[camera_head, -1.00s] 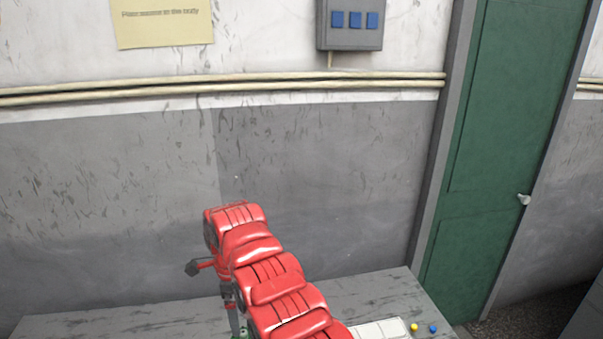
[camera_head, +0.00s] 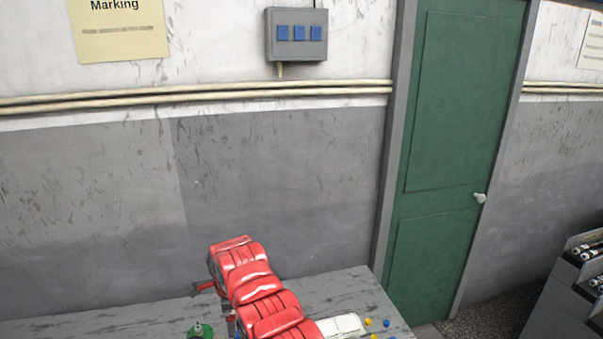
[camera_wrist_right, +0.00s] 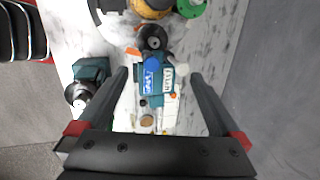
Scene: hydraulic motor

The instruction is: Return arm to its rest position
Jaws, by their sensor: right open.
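My red right arm (camera_head: 255,290) reaches up from the bottom of the head view over the grey table (camera_head: 110,322). Its wrist end hangs beside it on the left; the fingertips cannot be made out there. In the right wrist view my right gripper (camera_wrist_right: 158,74) is open, with its two dark fingers well apart and nothing held. Beyond the fingers, a teal part with a blue piece (camera_wrist_right: 152,76) and some white and orange bits show on the tabletop, apart from the fingers. My left gripper is in neither view.
A green round part (camera_head: 200,330) and a white tray (camera_head: 340,326) are on the table, with small yellow and blue pieces (camera_head: 368,322) nearby. Behind are the grey wall and a green door (camera_head: 450,150). A rack (camera_head: 572,290) stands at right.

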